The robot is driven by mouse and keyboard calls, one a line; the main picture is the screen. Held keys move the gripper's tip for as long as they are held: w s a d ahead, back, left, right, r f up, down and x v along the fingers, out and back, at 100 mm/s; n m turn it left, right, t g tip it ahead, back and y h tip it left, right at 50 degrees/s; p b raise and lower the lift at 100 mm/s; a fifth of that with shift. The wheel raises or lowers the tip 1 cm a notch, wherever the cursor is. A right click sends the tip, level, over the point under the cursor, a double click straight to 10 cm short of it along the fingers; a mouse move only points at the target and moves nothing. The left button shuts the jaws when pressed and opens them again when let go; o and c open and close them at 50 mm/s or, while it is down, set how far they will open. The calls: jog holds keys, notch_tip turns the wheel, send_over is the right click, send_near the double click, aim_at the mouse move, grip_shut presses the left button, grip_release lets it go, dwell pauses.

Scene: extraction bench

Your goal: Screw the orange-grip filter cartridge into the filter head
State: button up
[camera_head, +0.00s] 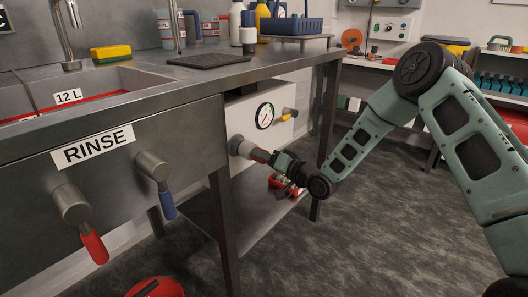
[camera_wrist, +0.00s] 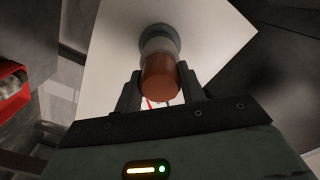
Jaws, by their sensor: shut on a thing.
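The orange-grip filter cartridge (camera_head: 259,155) lies roughly level, its far end at the round grey filter head (camera_head: 238,145) on the front of a white box. My gripper (camera_head: 272,160) is shut on the orange grip. In the wrist view the orange grip (camera_wrist: 160,80) sits between my two fingers, with a pale section beyond it meeting the dark round filter head (camera_wrist: 158,40). The cartridge looks in line with the head. How deep it is seated or threaded cannot be told.
The white box (camera_head: 238,112) carries a gauge (camera_head: 265,115) and a yellow-tipped valve (camera_head: 288,115) above the cartridge. A steel bench leg (camera_head: 224,230) stands close to the left. Red items (camera_head: 280,184) lie below my gripper. The floor to the right is clear.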

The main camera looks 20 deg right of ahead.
jog(key=o, duration=1.2)
jog(key=p+v, duration=0.3)
jog(key=v, duration=1.4)
jog(key=shift+s+d, duration=0.1)
jog(key=shift+s, duration=0.1)
